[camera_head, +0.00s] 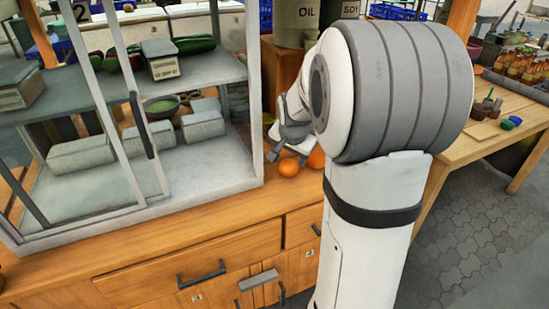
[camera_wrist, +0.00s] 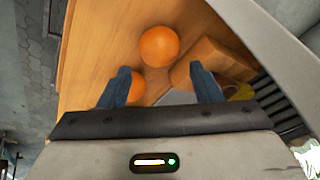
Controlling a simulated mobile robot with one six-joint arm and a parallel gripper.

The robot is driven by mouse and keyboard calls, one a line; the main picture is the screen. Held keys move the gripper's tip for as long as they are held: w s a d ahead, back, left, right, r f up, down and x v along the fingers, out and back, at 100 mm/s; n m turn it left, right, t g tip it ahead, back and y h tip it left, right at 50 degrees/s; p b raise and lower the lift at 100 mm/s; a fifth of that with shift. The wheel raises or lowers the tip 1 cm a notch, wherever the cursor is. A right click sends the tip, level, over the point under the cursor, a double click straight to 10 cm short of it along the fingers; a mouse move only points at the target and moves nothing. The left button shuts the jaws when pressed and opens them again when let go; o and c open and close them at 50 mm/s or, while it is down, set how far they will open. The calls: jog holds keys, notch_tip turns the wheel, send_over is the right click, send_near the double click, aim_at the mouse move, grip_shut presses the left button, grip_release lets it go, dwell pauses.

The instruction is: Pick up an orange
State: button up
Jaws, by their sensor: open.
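Two oranges lie on the wooden counter. In the head view, one orange (camera_head: 288,167) sits right by the gripper, and another orange (camera_head: 316,158) is partly hidden behind my arm. In the wrist view, one orange (camera_wrist: 158,46) lies beyond the fingertips, near the middle. Another orange (camera_wrist: 136,86) is partly hidden behind the left finger. My gripper (camera_wrist: 162,82) is open, with its two blue-grey fingers apart and nothing held between them. It also shows small in the head view (camera_head: 284,152), above and beside the nearer orange.
A glass-and-metal display case (camera_head: 130,150) stands on the wooden counter (camera_head: 215,225) left of the oranges. A wooden block-like object (camera_wrist: 212,58) lies right of the oranges in the wrist view. A second table (camera_head: 465,145) with jars stands at right.

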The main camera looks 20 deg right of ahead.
aim_at(289, 163)
jog(key=x, duration=0.7)
jog(key=shift+f, duration=0.45)
jog(key=shift+c, duration=0.4)
jog(key=c, duration=0.6)
